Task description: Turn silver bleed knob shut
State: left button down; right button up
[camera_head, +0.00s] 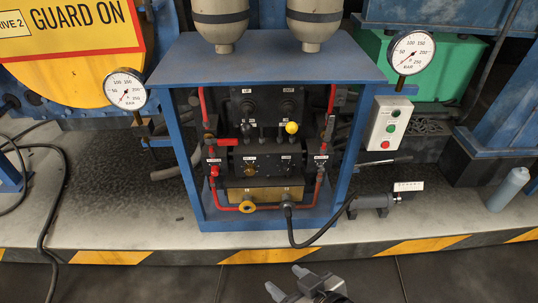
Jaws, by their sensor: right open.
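A blue-framed hydraulic unit (265,62) stands in the middle of the head view, with a dark valve block inside it. Small knobs and levers sit on the block, too small to tell which is the silver bleed knob. A small grey cylinder (372,203) lies on the floor to the right of the frame, with a white label plate (409,186) by its right end; its lettering is too small to read surely. My right gripper (286,281) is at the bottom edge, open and empty, in front of the unit and apart from it. My left gripper is out of view.
A black hose (309,245) runs from the unit's lower front to the cylinder. Pressure gauges (125,89) flank the frame. A button box (387,123) hangs at right, and a grey bottle (508,189) stands far right. The floor before the striped edge (425,245) is clear.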

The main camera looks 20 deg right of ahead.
aim_at(321, 166)
jog(key=k, duration=0.4)
jog(key=u, duration=0.6)
jog(key=i, duration=0.65)
jog(key=z, duration=1.1)
jog(key=i, duration=0.85)
jog(key=z, duration=0.1)
